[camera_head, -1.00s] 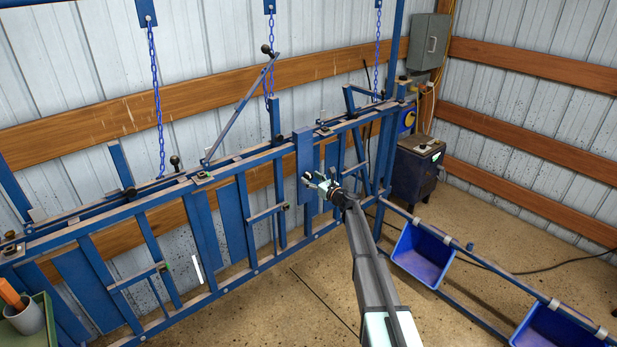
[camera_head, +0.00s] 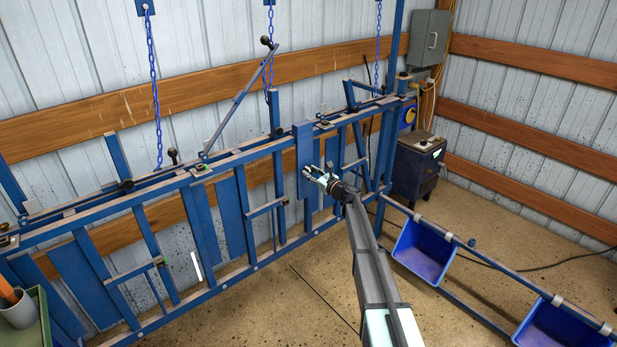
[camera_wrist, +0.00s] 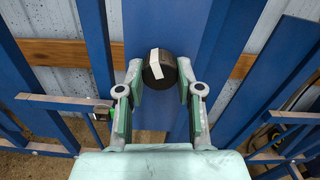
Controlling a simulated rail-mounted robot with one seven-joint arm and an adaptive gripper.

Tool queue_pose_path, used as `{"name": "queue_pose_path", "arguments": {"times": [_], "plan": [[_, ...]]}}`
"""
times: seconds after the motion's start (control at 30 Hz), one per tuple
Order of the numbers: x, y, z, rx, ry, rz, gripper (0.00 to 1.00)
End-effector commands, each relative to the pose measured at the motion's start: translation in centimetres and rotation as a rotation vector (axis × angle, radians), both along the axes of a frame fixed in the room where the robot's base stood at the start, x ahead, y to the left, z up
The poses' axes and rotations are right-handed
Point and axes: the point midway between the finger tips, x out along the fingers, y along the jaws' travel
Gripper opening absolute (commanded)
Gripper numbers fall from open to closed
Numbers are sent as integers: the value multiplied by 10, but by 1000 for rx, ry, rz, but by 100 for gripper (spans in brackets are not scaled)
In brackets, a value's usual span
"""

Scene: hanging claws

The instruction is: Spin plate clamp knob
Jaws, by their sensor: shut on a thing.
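The plate clamp knob (camera_wrist: 160,70) is a dark round knob with a white strip across its face. In the wrist view it sits between the fingertips of my gripper (camera_wrist: 159,85), which is shut on its two sides. Behind it is a wide blue upright plate (camera_wrist: 160,20), part of the blue frame. In the head view my gripper (camera_head: 318,176) is at this blue plate (camera_head: 304,150), and the knob is too small or hidden to make out there.
The blue rail frame (camera_head: 195,220) runs along the wall, with chains (camera_head: 155,90) hanging above. Blue bins (camera_head: 424,252) hang on a rail at right. A dark cabinet (camera_head: 415,170) stands in the corner. A mug (camera_head: 20,312) is at lower left. Open floor lies in front.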

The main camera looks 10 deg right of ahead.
Motion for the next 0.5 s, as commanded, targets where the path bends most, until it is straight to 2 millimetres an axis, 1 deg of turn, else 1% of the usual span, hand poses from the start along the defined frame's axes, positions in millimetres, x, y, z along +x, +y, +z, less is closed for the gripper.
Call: {"name": "queue_pose_path", "arguments": {"times": [0.03, 0.5], "plan": [[0, 0, -5, -21, -16, -1, 0], [1, 0, -5, -244, -156, 0, 0]]}}
